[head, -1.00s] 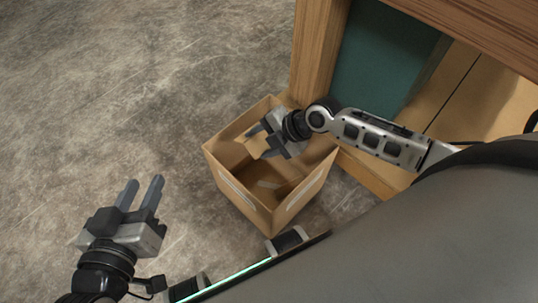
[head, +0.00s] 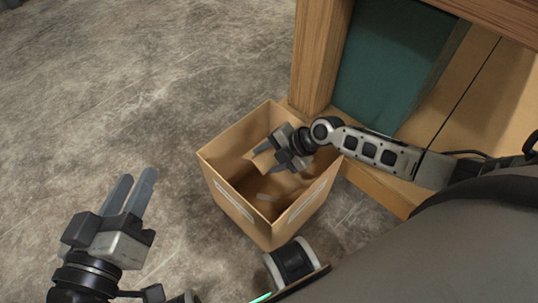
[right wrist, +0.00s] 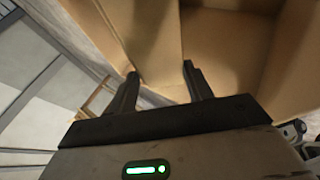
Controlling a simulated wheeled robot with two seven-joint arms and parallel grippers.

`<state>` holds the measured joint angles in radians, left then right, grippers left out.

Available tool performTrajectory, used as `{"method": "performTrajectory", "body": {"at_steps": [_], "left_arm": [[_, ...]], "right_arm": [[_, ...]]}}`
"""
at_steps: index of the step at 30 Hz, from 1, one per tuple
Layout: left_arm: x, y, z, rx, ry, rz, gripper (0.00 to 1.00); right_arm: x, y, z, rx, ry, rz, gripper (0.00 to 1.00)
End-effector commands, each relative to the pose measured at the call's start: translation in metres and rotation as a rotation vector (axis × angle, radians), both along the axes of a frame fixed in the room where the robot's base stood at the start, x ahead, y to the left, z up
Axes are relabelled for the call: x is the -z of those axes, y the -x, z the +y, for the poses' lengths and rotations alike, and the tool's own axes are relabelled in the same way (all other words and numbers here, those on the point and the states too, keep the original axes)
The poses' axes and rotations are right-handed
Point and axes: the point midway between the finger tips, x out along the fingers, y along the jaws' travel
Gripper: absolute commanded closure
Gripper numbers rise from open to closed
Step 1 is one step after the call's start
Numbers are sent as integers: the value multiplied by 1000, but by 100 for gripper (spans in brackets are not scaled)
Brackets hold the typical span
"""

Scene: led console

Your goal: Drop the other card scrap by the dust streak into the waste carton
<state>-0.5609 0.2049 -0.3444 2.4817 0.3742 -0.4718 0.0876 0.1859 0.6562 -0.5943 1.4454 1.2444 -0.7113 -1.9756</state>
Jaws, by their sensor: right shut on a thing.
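The waste carton (head: 233,203) is an open-topped brown cardboard box standing on the floor in the middle of the head view. My right gripper (head: 268,150) is over its opening, inside the rim line, shut on a small tan card scrap (head: 263,147). In the right wrist view the fingers (right wrist: 160,80) point at tan cardboard; I cannot clearly separate scrap from carton there. My left gripper (head: 136,178) is open and empty above the floor. No dust streak is distinguishable.
A wooden bench or console (head: 316,55) with a teal panel (head: 385,70) stands behind and right of the carton, its leg close to the carton's rear corner. The mottled grey floor (head: 130,90) to the left is clear.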

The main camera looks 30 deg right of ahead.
Motion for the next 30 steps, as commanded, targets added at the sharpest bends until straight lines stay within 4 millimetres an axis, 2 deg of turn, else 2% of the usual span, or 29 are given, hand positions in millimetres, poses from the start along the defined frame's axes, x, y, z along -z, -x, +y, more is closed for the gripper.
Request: {"method": "performTrajectory", "body": {"at_steps": [6, 7, 9, 10, 20, 23, 30], "left_arm": [[-1, 0, 0, 0, 3, -1, 64], [-1, 0, 0, 0, 3, -1, 64], [-1, 0, 0, 0, 3, -1, 64], [-1, 0, 0, 0, 3, -1, 64], [-3, 0, 0, -1, 0, -3, 64], [-6, -1, 1, -3, -11, -6, 64], [-6, -2, 4, -16, -90, 2, 64]], "right_arm": [[0, 0, 0, 0, 0, 0, 71], [0, 0, 0, 0, 0, 0, 47], [0, 0, 0, 0, 0, 0, 27], [0, 0, 0, 0, 0, 0, 24], [-3, 2, -2, 0, 1, 1, 24], [-11, 6, -8, 0, 2, 0, 24], [-52, 27, -37, -1, 5, 0, 24]]}}
